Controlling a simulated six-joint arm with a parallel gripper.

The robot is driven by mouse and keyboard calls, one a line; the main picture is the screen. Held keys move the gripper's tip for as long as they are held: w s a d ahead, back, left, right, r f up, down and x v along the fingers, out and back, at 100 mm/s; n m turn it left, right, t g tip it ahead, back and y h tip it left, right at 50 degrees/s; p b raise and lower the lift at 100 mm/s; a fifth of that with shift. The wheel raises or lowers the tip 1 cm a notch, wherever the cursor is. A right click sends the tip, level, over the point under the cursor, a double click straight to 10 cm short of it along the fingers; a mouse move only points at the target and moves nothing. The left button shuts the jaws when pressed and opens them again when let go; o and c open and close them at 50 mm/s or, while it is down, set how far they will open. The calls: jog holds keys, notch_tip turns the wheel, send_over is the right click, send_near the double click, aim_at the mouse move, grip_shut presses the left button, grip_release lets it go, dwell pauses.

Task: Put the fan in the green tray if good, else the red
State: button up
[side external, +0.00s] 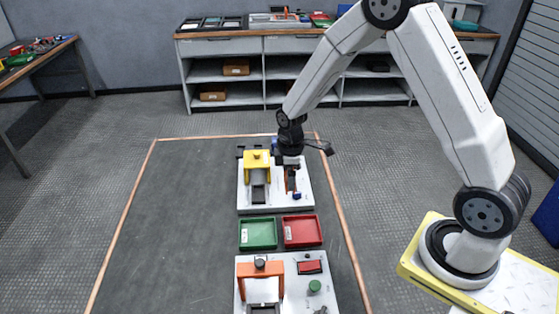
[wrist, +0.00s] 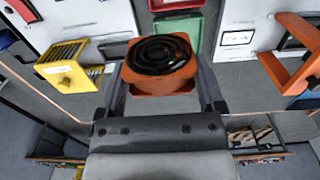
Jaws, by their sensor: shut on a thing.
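My gripper (side external: 290,158) is over the far white board, at its right half. In the wrist view, its two fingers are shut on the fan (wrist: 160,56), an orange square body with a black ringed round face turned to the camera. In the side view, the fan cannot be clearly picked out under the gripper. The green tray (side external: 258,233) lies left of the red tray (side external: 302,230), and both look empty. In the wrist view, the green tray (wrist: 190,35) is partly behind the fan, and the red tray (wrist: 170,4) is cut by the top edge.
A yellow fixture (side external: 257,160) stands on the far white board (side external: 246,205), left of my gripper. The near white board (side external: 243,290) carries an orange fixture (side external: 260,268), a red-screened box (side external: 309,267) and a green button (side external: 314,286). The dark mat (side external: 175,230) is clear at left.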

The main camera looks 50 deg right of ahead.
jog(key=shift+s+a+f, duration=0.15)
jog(key=shift+s+a, duration=0.3)
jog(key=shift+a, duration=0.1)
jog(key=s+a+f, duration=0.2)
jog(key=s+a, duration=0.5)
jog(key=s, duration=0.1)
jog(key=shift+s, duration=0.3)
jog(key=shift+w+f, duration=0.1)
jog(key=shift+f, duration=0.05)
jog(key=shift+w+a+f, duration=0.15)
jog(key=shift+w+f, duration=1.4)
jog(key=shift+w, duration=0.65)
jog(key=shift+w+a+f, duration=0.1)
jog(key=shift+w+f, duration=1.45)
jog(key=shift+w, duration=0.7)
jog(key=shift+w+a+f, duration=0.15)
jog(key=shift+w+f, duration=1.4)
jog(key=shift+w, duration=0.65)
